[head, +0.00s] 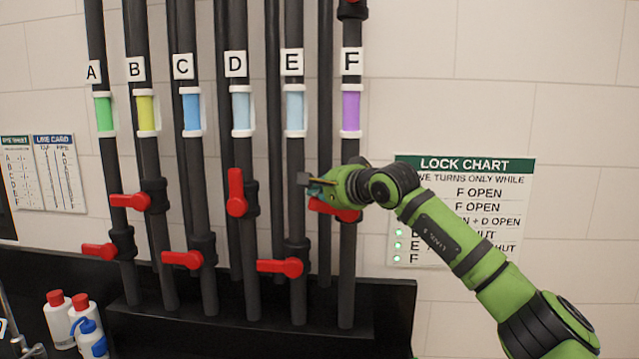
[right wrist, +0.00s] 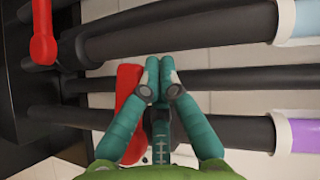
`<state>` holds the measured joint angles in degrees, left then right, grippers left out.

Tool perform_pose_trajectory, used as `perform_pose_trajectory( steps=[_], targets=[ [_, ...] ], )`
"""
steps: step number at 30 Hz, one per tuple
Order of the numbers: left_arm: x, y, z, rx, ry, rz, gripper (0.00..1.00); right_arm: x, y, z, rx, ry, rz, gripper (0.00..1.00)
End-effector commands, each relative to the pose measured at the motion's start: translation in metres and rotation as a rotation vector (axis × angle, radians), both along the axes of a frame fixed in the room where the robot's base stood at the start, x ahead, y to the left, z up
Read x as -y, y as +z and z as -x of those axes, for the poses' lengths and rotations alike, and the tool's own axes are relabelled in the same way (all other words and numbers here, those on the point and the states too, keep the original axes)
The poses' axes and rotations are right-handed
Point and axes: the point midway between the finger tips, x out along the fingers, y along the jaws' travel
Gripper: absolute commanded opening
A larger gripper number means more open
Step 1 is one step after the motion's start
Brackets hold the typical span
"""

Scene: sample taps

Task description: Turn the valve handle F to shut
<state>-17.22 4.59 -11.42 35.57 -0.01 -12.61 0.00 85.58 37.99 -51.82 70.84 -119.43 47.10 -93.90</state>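The valve handle F (head: 338,211) is red and sits on the dark pipe F (head: 348,265), under the purple band and the F label (head: 351,62). It points left, roughly across its pipe. My right gripper (head: 312,187) is just above it and hides part of it. In the right wrist view the teal fingertips (right wrist: 160,62) are together with nothing seen between them. The red handle F (right wrist: 127,92) lies along the left side of the fingers there, partly covered by a finger. Contact cannot be told. My left gripper is not in view.
Handle E (head: 280,266) points left, low beside pipe F. Handle D (head: 236,192) points up along its pipe; handles A (head: 100,251), B (head: 130,201) and C (head: 182,260) point left. A lock chart (head: 464,165) hangs behind my right arm. Bottles (head: 60,318) stand lower left.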

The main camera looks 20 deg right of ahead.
Motion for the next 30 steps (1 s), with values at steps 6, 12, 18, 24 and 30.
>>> perform_pose_trajectory(
  steps=[6, 12, 18, 24, 30],
  targets=[
    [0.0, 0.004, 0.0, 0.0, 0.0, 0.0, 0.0, -0.001, -0.001, -0.001, -0.013, -0.001, 0.028, 0.0],
    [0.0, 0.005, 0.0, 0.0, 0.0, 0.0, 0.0, -0.002, -0.003, -0.001, -0.019, -0.001, 0.042, 0.0],
    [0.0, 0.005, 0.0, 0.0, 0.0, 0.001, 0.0, -0.002, -0.003, -0.001, -0.02, -0.001, 0.042, 0.0],
    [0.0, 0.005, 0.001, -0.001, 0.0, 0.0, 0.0, -0.001, -0.003, 0.0, -0.019, -0.001, 0.042, 0.0],
    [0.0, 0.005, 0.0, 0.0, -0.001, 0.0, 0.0, 0.004, 0.002, 0.014, -0.018, -0.001, 0.043, 0.0]
  ],
)
